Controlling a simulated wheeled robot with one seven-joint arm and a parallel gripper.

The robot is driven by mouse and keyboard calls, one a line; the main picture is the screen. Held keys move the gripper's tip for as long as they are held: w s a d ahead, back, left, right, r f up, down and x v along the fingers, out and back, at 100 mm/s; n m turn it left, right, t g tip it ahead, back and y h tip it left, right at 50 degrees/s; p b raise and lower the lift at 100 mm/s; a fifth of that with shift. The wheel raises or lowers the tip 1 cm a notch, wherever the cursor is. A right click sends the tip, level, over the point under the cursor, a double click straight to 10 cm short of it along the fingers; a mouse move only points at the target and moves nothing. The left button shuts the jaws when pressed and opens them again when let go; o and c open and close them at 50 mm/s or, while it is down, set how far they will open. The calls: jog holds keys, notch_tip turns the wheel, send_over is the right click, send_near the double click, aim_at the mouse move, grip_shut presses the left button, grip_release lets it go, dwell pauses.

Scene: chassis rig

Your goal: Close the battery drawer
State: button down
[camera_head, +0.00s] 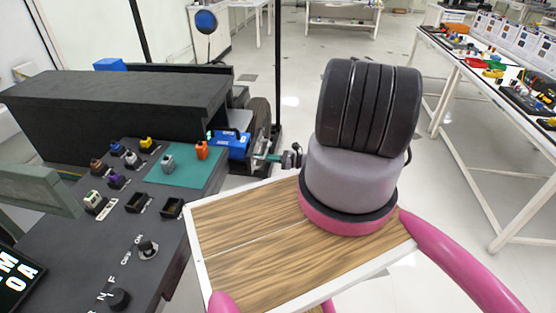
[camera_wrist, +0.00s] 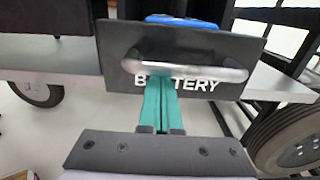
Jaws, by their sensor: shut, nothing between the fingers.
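The battery drawer's dark front panel (camera_wrist: 200,62) fills the upper middle of the wrist view, lettered BATTERY, with a silver bar handle (camera_wrist: 187,70) across it. A blue battery (camera_wrist: 180,20) shows above and behind the panel. In the head view the blue battery (camera_head: 231,144) sits in the drawer, which stands out from the chassis side. My gripper (camera_wrist: 160,82) has teal fingers pressed together and empty. Its tips are in front of the panel at handle height, overlapping the lettering; I cannot tell whether they touch. It also shows in the head view (camera_head: 257,157), right of the battery.
A black-topped control bench (camera_head: 110,205) with knobs and small coloured blocks stands at left. A dark wheel (camera_wrist: 290,140) is at lower right in the wrist view. A white table (camera_head: 500,90) with parts stands at far right.

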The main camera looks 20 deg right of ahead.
jog(key=x, duration=1.4)
jog(key=shift+w+a, duration=0.1)
jog(key=shift+w+a+r, duration=0.15)
jog(key=shift+w+a, duration=0.2)
jog(key=shift+a, duration=0.15)
jog(key=shift+a, duration=0.1)
